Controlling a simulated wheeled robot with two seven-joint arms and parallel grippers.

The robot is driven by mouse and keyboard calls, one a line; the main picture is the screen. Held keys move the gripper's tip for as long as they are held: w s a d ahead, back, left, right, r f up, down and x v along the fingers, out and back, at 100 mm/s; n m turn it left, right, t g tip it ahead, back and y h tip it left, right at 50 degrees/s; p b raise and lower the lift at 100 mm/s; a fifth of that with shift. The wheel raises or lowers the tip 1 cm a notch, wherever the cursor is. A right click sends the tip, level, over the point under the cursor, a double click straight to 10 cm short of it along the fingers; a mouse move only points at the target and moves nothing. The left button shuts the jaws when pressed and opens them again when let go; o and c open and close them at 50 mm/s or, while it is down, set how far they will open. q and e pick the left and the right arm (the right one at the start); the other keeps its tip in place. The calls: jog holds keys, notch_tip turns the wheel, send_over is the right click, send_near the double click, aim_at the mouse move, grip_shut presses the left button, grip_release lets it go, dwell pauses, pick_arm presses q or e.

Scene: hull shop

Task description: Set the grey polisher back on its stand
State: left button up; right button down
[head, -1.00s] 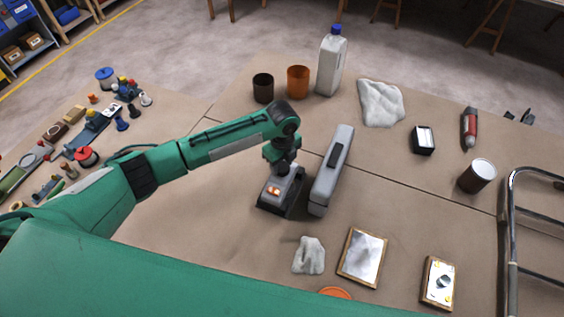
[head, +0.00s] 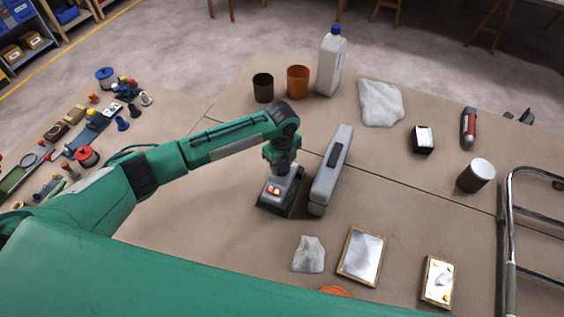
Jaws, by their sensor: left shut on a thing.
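My left gripper (head: 284,169) points down at the middle of the table and is shut on the grey polisher (head: 285,184), a small grey body. Its fingertips are mostly hidden by the wrist. Under the polisher is a dark, flat stand (head: 270,209) with a small reddish-orange patch above its front. The polisher is at the stand, roughly upright; I cannot tell whether it rests fully on it. My right gripper is out of view.
A long grey case (head: 330,175) stands close on the right of the polisher. A white rag (head: 309,255) and a framed plate (head: 362,256) lie nearer. Orange (head: 298,82) and dark (head: 263,87) cups and a white bottle (head: 331,62) stand behind. A metal rail (head: 511,230) is at right.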

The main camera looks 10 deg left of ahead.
pick_arm(q)
jog(key=shift+f, duration=0.45)
jog(key=o, duration=0.8)
jog(key=shift+f, duration=0.1)
notch_tip(320, 180, up, 9)
jog(key=p, duration=0.7)
jog(key=shift+f, duration=0.1)
notch_tip(320, 180, up, 2)
jog(key=shift+r+p, duration=0.15)
jog(key=shift+p, duration=0.9)
